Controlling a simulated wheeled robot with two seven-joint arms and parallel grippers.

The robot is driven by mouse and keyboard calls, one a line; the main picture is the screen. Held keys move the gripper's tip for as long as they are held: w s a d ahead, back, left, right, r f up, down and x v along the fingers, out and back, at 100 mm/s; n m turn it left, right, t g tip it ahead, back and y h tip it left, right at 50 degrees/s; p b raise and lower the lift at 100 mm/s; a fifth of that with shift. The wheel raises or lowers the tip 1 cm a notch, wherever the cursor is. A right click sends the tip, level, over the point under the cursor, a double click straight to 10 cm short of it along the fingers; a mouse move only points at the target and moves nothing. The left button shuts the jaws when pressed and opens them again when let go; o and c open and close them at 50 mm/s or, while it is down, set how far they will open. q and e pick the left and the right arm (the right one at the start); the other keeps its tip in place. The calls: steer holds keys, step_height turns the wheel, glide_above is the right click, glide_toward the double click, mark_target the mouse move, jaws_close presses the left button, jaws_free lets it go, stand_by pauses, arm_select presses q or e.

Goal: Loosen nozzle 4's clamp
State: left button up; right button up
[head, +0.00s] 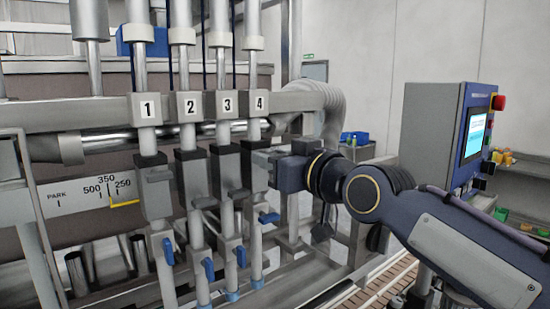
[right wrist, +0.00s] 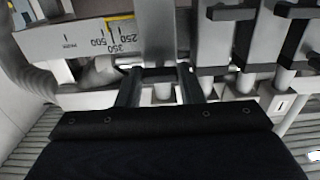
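Nozzle 4 is the rightmost tube under the label plate marked 4 (head: 260,102) in the head view. Its grey clamp block with a dark top (head: 253,163) stands upright on the tube. My right gripper (head: 268,162) is at the right side of this block and hides part of it. In the right wrist view the two fingers (right wrist: 160,86) are apart, on either side of nozzle 4's tube (right wrist: 162,91). A dark bar (right wrist: 160,72) shows between them. I cannot tell whether they touch the clamp. My left gripper is not in view.
Nozzle 3's clamp (head: 226,165) and its lever (head: 238,194) stand close on the left. Several blue valve handles (head: 240,257) hang below. A control panel (head: 458,135) stands right, and a slatted conveyor (head: 375,290) runs at the front right.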

steer(key=c, duration=0.5)
steer(key=shift+o, duration=0.2)
steer(key=shift+n+b, duration=2.75)
steer(key=shift+n, duration=6.15)
